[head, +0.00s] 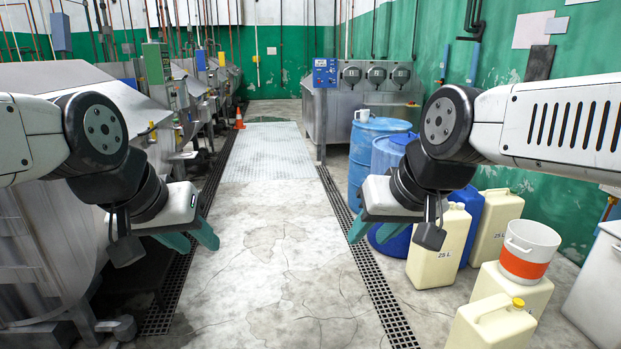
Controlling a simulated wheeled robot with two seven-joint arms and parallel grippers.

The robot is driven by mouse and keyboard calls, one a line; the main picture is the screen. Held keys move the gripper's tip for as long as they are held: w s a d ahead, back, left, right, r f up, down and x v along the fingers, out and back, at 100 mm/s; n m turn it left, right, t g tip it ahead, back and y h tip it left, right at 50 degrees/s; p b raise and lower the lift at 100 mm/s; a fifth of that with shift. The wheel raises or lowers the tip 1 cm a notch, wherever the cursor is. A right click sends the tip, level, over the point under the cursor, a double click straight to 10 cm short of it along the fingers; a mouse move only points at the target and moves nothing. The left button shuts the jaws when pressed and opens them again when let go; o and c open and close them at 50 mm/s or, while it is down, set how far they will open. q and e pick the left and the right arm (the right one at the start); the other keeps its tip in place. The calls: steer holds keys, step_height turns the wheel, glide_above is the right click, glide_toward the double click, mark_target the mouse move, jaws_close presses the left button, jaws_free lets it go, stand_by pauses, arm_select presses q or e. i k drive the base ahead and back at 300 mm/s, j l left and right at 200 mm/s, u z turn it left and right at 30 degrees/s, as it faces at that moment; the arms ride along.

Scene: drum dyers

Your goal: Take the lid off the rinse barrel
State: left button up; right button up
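Two blue barrels stand right of the middle, beyond my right gripper. The farther barrel (359,160) has a flat blue top (385,124) with a white mug (362,115) on it. The nearer barrel (384,158) has a blue top (404,138), partly covered by my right arm. No label shows which is the rinse barrel. My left gripper (192,239) hangs over the left floor grate with its two teal fingers apart and nothing between them. My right gripper (360,229) is in front of the barrels, touching neither; only one teal finger shows clearly.
Steel machines (35,235) line the left, with an orange cone (240,118) farther back. A steel unit (340,105) stands behind the barrels. The middle aisle (265,240) is clear.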

mark_target(401, 138)
steer(key=i+z, duration=0.2)
steer(key=i, duration=0.5)
steer(key=i+z, duration=0.15)
steer(key=i, duration=0.55)
steer(key=i+j+z, duration=0.2)
steer(key=i, duration=0.5)
steer(key=i+z, duration=0.1)
steer(key=i, duration=0.65)
steer(key=i+z, duration=0.15)
steer(key=i, duration=0.55)
steer(key=i+j+z, duration=0.1)
steer(key=i, duration=0.65)
steer(key=i+z, duration=0.4)
steer(key=i+j+z, duration=0.25)
steer(key=i+z, duration=0.15)
steer(key=i, duration=0.1)
